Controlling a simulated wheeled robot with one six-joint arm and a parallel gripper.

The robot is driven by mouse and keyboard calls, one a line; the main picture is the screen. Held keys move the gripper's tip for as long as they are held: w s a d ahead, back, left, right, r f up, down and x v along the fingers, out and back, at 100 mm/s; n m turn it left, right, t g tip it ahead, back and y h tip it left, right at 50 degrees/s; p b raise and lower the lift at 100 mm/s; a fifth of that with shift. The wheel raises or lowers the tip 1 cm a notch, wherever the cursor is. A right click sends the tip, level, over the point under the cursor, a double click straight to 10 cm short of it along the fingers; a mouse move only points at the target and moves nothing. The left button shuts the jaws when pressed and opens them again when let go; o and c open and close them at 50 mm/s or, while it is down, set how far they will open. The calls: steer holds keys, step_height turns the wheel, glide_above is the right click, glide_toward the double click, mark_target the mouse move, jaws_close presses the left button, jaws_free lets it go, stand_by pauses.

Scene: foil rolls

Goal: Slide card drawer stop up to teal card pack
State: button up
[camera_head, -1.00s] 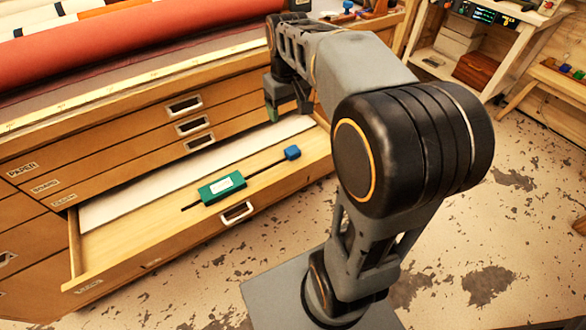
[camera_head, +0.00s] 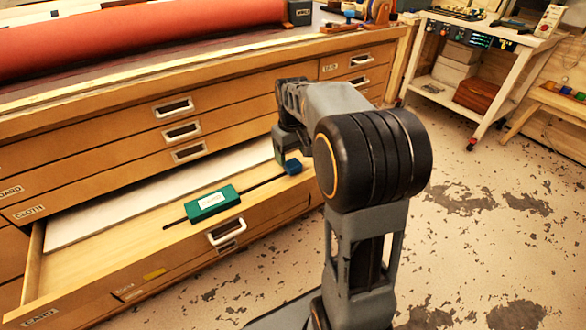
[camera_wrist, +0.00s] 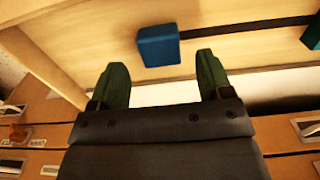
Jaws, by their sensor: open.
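The open card drawer (camera_head: 90,253) holds a dark slot or rail (camera_head: 258,184) along its floor. The teal card pack (camera_head: 212,204), with a white label, lies across the rail near the drawer's middle. The blue stop (camera_head: 293,167) sits at the rail's right end, apart from the pack. In the wrist view the blue stop (camera_wrist: 158,46) is just beyond my gripper (camera_wrist: 160,78), whose green fingers are open and empty. The stop lies in line with the space between the fingertips. The pack's edge (camera_wrist: 312,32) shows at the right. In the head view my arm partly hides the gripper.
A white sheet (camera_head: 140,204) lies along the back of the drawer. Shut drawers with handles (camera_head: 182,132) rise behind it. The drawer's side wall (camera_wrist: 45,50) is close at the left in the wrist view. Bare floor (camera_head: 470,220) lies to the right.

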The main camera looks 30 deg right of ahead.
mark_target(292, 163)
steer(key=shift+f+b, duration=0.6)
steer(key=shift+f, duration=1.3)
steer(key=shift+c, duration=0.3)
